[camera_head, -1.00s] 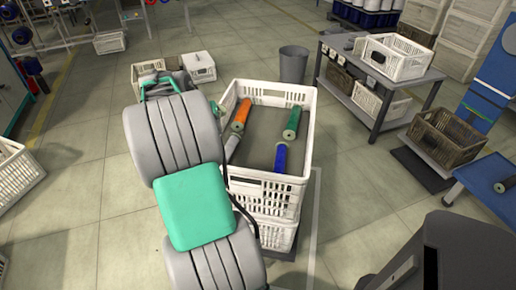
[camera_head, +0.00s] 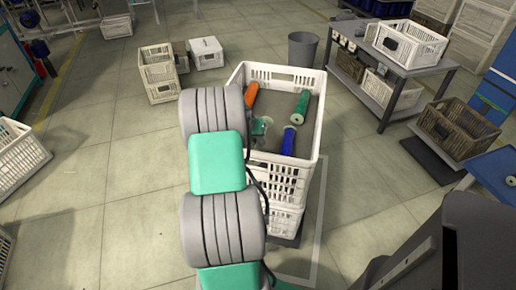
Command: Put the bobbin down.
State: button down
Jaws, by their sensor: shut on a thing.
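A white slatted crate (camera_head: 286,184) stands in the middle of the view, on top of another white crate. Inside it lie an orange bobbin (camera_head: 251,95), a green bobbin (camera_head: 301,106) and a blue bobbin (camera_head: 288,141), apart from each other. My gripper (camera_head: 261,128) is over the left part of the crate's inside, mostly hidden behind my arm. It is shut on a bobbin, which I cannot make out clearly. Whether that bobbin touches the crate floor cannot be told.
A grey bin (camera_head: 303,49) stands behind the crate. A grey table (camera_head: 407,66) with white crates is at the back right. A brown crate (camera_head: 458,128) is at the right. Small white crates (camera_head: 160,74) stand at the back left. The crate's right wall is a raised edge.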

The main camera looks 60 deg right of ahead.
jog(key=shift+f+b, duration=0.3)
jog(key=shift+f, duration=1.8)
jog(key=c, duration=1.3)
grip_release()
jog(key=shift+r, duration=0.5)
jog(key=p+v, duration=0.1)
jog(key=v, duration=1)
jog(key=shift+a+r, duration=0.2)
jog(key=shift+a, duration=0.1)
